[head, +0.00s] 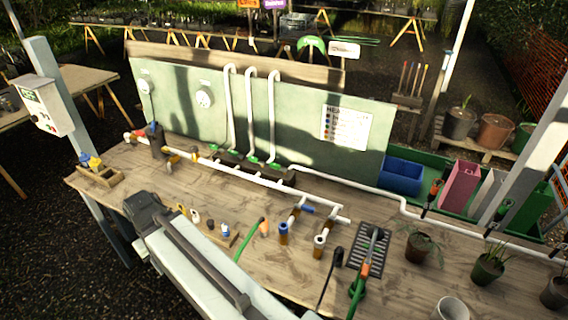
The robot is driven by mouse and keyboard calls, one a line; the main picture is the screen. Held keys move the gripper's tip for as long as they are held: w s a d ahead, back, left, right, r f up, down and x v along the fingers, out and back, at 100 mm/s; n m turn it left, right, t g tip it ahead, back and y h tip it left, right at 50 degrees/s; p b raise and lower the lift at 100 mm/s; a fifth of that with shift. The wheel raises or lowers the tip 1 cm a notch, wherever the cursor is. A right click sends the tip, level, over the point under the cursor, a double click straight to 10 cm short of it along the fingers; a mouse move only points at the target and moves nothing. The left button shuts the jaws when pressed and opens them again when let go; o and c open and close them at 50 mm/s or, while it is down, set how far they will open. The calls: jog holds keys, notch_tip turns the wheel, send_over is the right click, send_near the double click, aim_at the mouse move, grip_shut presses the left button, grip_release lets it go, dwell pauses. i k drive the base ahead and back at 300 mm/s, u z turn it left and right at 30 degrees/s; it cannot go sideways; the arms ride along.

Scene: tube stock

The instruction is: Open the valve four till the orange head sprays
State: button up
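A white pipe line (245,177) runs along the wooden bench with several valves. A blue handle (153,128) and yellow parts (170,164) are at its left. Green handles (252,159) sit at the feet of the upright pipes, and a blue handle (307,208) is on the right branch. I cannot read which valve is number four. An orange head (264,228) on a green hose lies at the bench front. Another orange part (365,268) is on a green-handled wand over a black grate. No spray shows. My arm crosses the lower left; no gripper fingers show.
A green back panel (305,110) with a legend sign (345,128) stands behind the pipes. Loose fittings, a wooden tray (100,176), a black grate (381,247) and plant pots (487,269) take up bench space. A grey post and control box (43,107) stand left.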

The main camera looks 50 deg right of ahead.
aim_at(273, 165)
jog(key=z, duration=0.1)
jog(key=i, duration=1)
jog(key=u, duration=0.05)
